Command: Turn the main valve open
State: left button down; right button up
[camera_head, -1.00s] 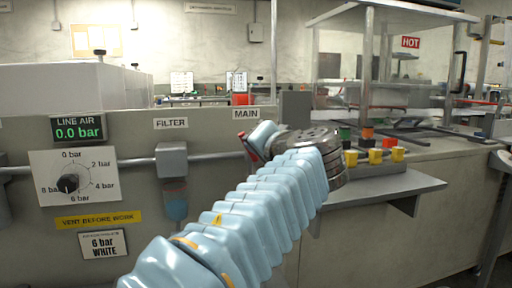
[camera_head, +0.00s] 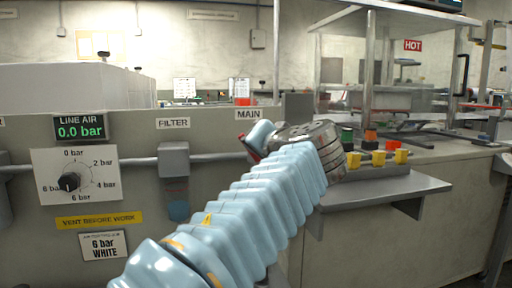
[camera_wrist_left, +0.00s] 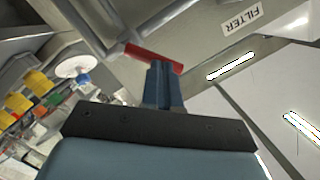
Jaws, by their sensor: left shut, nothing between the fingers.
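The main valve's red handle (camera_head: 248,147) shows under the MAIN sign (camera_head: 248,114), partly hidden by my left gripper. In the left wrist view the red handle (camera_wrist_left: 152,56) lies crosswise at the tips of my left gripper (camera_wrist_left: 163,68). The fingers are shut with nothing between them, touching or very close to the handle; I cannot tell which. The head view shows the gripper's light blue body, but its fingertips are hidden. The line air display (camera_head: 80,127) reads 0.0 bar. My right gripper is not in view.
A grey pipe (camera_head: 130,162) runs along the panel through the filter (camera_head: 174,160). A regulator dial (camera_head: 70,182) is at left. Yellow, green and orange buttons (camera_head: 378,159) sit on a box above a grey shelf (camera_head: 400,187), right of my wrist.

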pick_arm(q)
jog(key=shift+s+a+f+n+h+b, duration=0.1)
jog(key=shift+a+f+n+h+b, duration=0.2)
jog(key=shift+n+b, duration=0.7)
jog(key=shift+s+a+f+n+h+b, duration=0.15)
jog(key=shift+a+n+b, duration=0.35)
jog(key=shift+b, duration=0.9)
dwell(0.9)
jog(key=shift+s+a+f+n+h+b, duration=0.1)
jog(key=shift+a+f+n+h+b, duration=0.2)
jog(key=shift+n+b, duration=0.6)
jog(key=shift+a+f+n+h+b, duration=0.1)
jog(key=shift+f+n+h+b, duration=0.25)
jog(key=shift+n+b, duration=0.55)
dwell(3.0)
